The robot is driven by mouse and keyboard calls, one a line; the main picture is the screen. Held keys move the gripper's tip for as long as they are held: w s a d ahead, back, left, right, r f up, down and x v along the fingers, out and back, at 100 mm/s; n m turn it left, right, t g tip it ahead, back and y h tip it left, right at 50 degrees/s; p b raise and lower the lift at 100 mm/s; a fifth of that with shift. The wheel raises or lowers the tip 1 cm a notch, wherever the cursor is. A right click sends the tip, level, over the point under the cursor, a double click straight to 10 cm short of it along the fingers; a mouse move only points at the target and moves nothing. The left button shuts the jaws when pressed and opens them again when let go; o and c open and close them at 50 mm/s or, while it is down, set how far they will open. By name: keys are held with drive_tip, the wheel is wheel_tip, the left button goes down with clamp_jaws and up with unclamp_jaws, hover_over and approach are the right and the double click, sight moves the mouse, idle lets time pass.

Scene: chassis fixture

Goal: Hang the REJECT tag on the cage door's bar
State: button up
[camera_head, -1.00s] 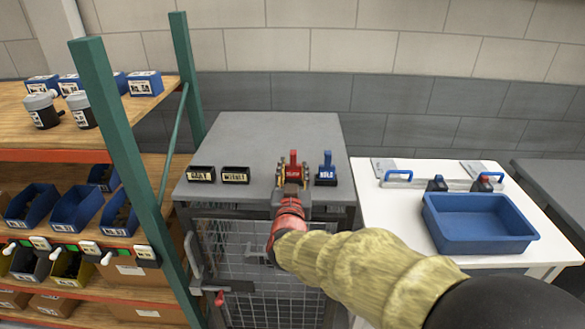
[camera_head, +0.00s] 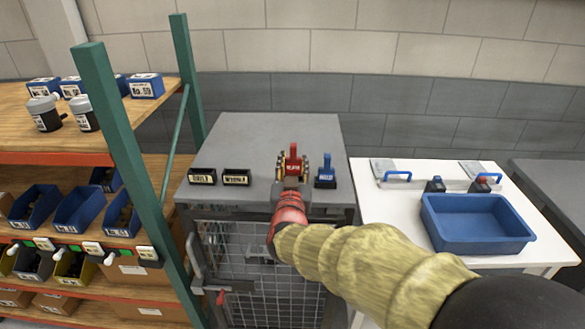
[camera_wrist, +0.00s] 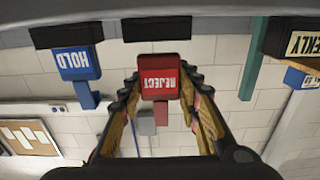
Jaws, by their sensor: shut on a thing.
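The red REJECT tag (camera_head: 293,158) is held between the fingers of my gripper (camera_head: 292,172), above the front of the grey cabinet top. In the wrist view, the REJECT tag (camera_wrist: 160,78) shows upside down between the two fingers, with a small gap between it and a black holder (camera_wrist: 157,27). The mesh cage door (camera_head: 265,275) is below, at the cabinet's front, and looks closed. A grey bar (camera_head: 194,257) stands out at its left edge. My arm hides part of the door's upper right.
The blue HOLD tag (camera_head: 326,165) stands in its holder just right of my gripper. A green shelf post (camera_head: 125,150) rises left of the cabinet. A white table with a blue tray (camera_head: 478,243) is at right.

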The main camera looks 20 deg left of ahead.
drive_tip(key=shift+r, duration=0.3)
drive_tip(key=v, duration=0.8)
drive_tip(key=shift+p, duration=0.35)
drive_tip(key=shift+f, duration=0.1)
